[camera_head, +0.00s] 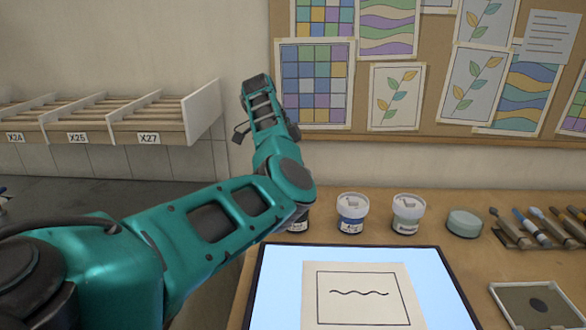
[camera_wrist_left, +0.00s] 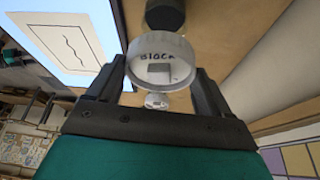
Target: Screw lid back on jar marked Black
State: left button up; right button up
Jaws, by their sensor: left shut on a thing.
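My left gripper (camera_wrist_left: 160,78) shows in the left wrist view, its two dark fingers shut on a round whitish lid (camera_wrist_left: 146,52) with "Black" written on it. In the head view my left arm reaches up toward the wall, and I cannot make out its fingertips or the lid there. A dark round jar (camera_wrist_left: 165,14) stands at the top of the wrist view, just beyond the lid and apart from it in the picture. In the head view a dark jar (camera_head: 299,224) is mostly hidden behind my arm. My right gripper is not in view.
Two lidded jars, one blue-labelled (camera_head: 351,226) and one green-labelled (camera_head: 406,229), stand behind the light panel (camera_head: 274,285). A round pale green tin (camera_head: 464,223) and several brushes (camera_head: 530,228) lie to the right. A grey tray (camera_head: 510,309) sits at front right.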

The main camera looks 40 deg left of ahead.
pick_arm(q)
jog(key=n, duration=0.1)
jog(key=n+y, duration=0.1)
jog(key=n, duration=0.1)
jog(key=n+t, duration=0.1)
jog(key=n, duration=0.1)
jog(key=shift+d+f+y, duration=0.15)
jog(key=shift+f+y, duration=0.15)
jog(key=shift+w+d+n+t, duration=0.1)
jog(key=shift+d+n+t, duration=0.15)
jog(key=shift+n, duration=0.55)
jog(key=n+y, duration=0.1)
jog(key=n, duration=0.2)
jog(key=shift+d+f+n+t+y, duration=0.15)
jog(key=shift+n+t+y, duration=0.1)
jog(key=shift+n+y, duration=0.15)
jog(key=n, duration=0.2)
jog(key=n+y, duration=0.1)
jog(key=n, duration=0.1)
jog(key=n+y, duration=0.1)
jog(key=n, duration=0.1)
jog(key=shift+d+f, duration=0.1)
jog(key=shift+f, duration=0.2)
jog(key=n+g+y, duration=0.1)
jog(key=n, duration=0.4)
jog(key=shift+d+f+g+y, duration=0.1)
jog(key=shift+f+g+y, duration=0.1)
jog(key=shift+g+y, duration=0.2)
jog(key=shift+f+n, duration=0.3)
jog(key=shift+f, duration=1.35)
